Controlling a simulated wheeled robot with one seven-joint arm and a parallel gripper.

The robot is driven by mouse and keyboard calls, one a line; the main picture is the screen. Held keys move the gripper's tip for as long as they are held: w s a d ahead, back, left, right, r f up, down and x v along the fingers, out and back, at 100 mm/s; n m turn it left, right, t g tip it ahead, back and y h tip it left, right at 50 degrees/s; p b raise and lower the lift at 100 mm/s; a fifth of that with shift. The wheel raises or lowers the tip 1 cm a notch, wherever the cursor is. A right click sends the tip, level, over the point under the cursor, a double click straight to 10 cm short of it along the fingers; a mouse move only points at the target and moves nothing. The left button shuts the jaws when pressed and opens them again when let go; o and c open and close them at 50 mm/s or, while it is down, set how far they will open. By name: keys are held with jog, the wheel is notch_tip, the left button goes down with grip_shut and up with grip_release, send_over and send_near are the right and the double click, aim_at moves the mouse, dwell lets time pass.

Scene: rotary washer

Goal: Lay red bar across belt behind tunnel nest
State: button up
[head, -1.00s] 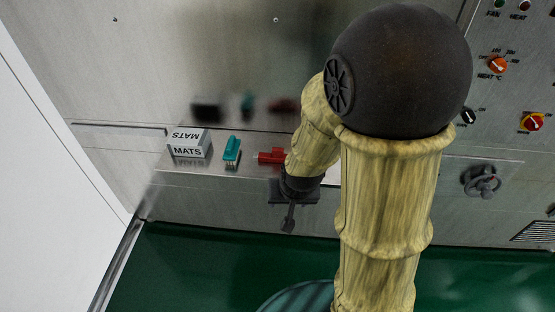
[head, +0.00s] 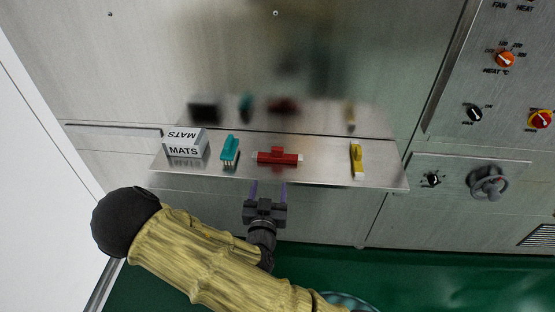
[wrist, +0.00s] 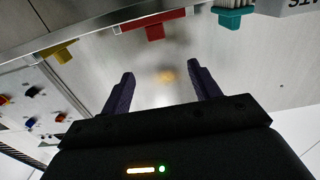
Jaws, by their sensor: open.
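The red bar (head: 278,157) lies on a narrow metal shelf (head: 330,176), with a raised block at its middle and a pale tip at its right end. In the wrist view the red bar (wrist: 155,27) shows at the top, beyond the fingertips. My gripper (head: 268,186) is open and empty, just in front of the shelf and below the bar in the picture. In the wrist view my gripper (wrist: 160,80) has its two dark purple fingers apart with nothing between them. No belt or tunnel nest can be made out in these views.
A teal brush-like piece (head: 230,150) and a white MATS box (head: 186,144) stand left of the bar. A yellow piece (head: 357,158) stands to its right. A control panel with knobs (head: 505,60) and a handwheel (head: 488,182) are at the right. The floor is green.

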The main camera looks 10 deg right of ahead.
aim_at(277, 150)
jog(key=shift+w, duration=0.15)
jog(key=p+x, duration=0.2)
jog(key=x, duration=1)
jog(key=shift+d, duration=0.1)
jog(key=shift+w, duration=0.15)
jog(key=w+d+p, duration=0.2)
jog(key=w, duration=0.1)
jog(key=shift+w+f, duration=0.15)
jog(key=shift+f, duration=0.05)
jog(key=shift+w+f, duration=0.1)
jog(key=shift+w, duration=0.45)
jog(key=shift+d, duration=0.1)
jog(key=shift+c, duration=0.2)
jog(key=c, duration=1.1)
jog(key=shift+c, duration=0.2)
